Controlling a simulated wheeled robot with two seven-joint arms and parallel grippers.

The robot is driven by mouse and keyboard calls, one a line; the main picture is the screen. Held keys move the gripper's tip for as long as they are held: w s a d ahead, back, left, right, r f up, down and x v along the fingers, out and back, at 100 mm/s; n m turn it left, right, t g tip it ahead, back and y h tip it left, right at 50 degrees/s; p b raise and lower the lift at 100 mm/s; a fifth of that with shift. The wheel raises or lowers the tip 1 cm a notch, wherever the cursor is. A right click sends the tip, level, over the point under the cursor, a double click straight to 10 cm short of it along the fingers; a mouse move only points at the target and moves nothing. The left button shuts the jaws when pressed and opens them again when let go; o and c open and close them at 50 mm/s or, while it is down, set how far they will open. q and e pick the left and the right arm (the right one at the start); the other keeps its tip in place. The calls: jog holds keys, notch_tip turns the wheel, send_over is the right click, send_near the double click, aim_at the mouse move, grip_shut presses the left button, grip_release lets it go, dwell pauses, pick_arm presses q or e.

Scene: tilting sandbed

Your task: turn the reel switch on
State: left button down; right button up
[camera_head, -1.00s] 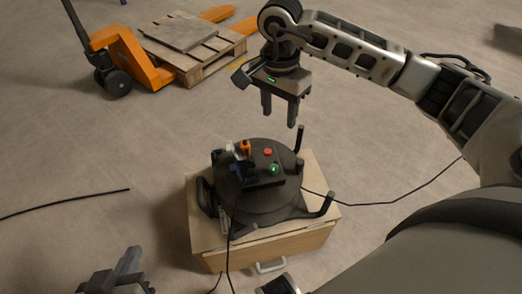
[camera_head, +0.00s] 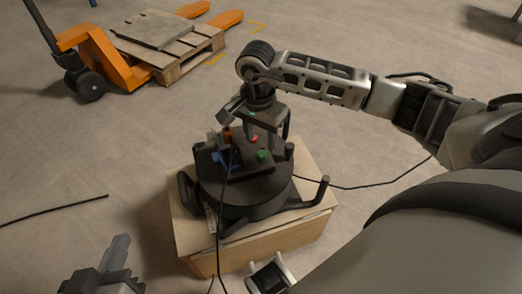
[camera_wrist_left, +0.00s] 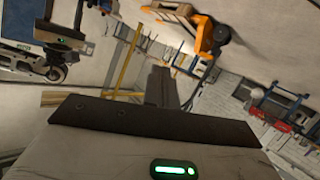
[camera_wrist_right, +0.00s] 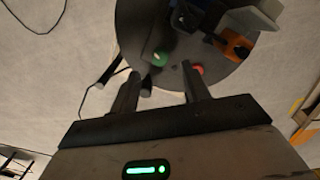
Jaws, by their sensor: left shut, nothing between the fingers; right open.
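A dark round cable reel (camera_head: 240,199) stands on a wooden box. Its top panel carries a red button (camera_head: 253,139), a green button (camera_head: 262,155) and blue and orange sockets. I cannot tell which part is the switch. My right gripper (camera_head: 268,133) is open and empty, pointing down just behind the panel. In the right wrist view its fingers (camera_wrist_right: 157,88) straddle the area by the green button (camera_wrist_right: 160,58) and the red button (camera_wrist_right: 197,70); contact is not clear. My left gripper (camera_head: 121,250) is shut and empty, low at the left, away from the reel.
Black cables run from the reel, and another cable (camera_head: 55,207) lies at the left. An orange pallet jack (camera_head: 115,55) with a wooden pallet (camera_head: 175,57) is at the back left.

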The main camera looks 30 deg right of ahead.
aim_at(261, 153)
notch_tip(261, 153, down, 5)
jog(key=shift+s+f+b, duration=0.1)
jog(key=shift+b, duration=0.4)
jog(key=c, duration=1)
